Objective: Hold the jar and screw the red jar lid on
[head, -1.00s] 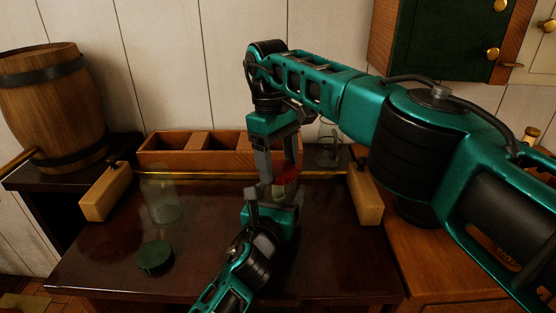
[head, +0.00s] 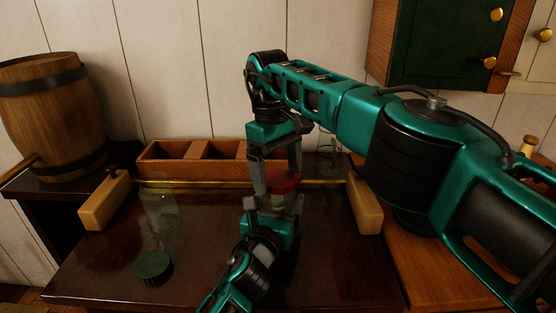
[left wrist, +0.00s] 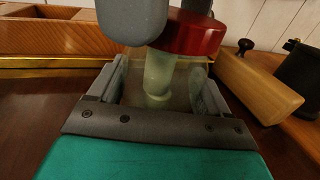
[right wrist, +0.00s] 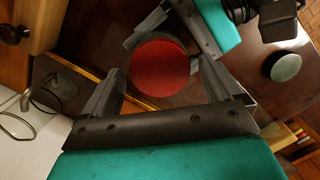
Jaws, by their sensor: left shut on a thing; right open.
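The red jar lid (head: 284,185) sits on top of the jar, level as far as I can see. The clear, greenish jar (left wrist: 158,75) stands between the fingers of my left gripper (head: 272,208), which is shut on it from the front, low over the table. My right gripper (head: 277,178) points down from above, its fingers on either side of the lid. In the right wrist view the red lid (right wrist: 160,68) shows between its open fingers, with gaps at both sides. How far the thread is engaged is hidden.
Another glass jar (head: 161,215) and a green lid (head: 153,265) are on the dark table (head: 330,265) at left. A wooden compartment box (head: 170,170) lies behind a brass rail, with wooden blocks (head: 364,205) at both ends. A barrel (head: 55,120) stands far left.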

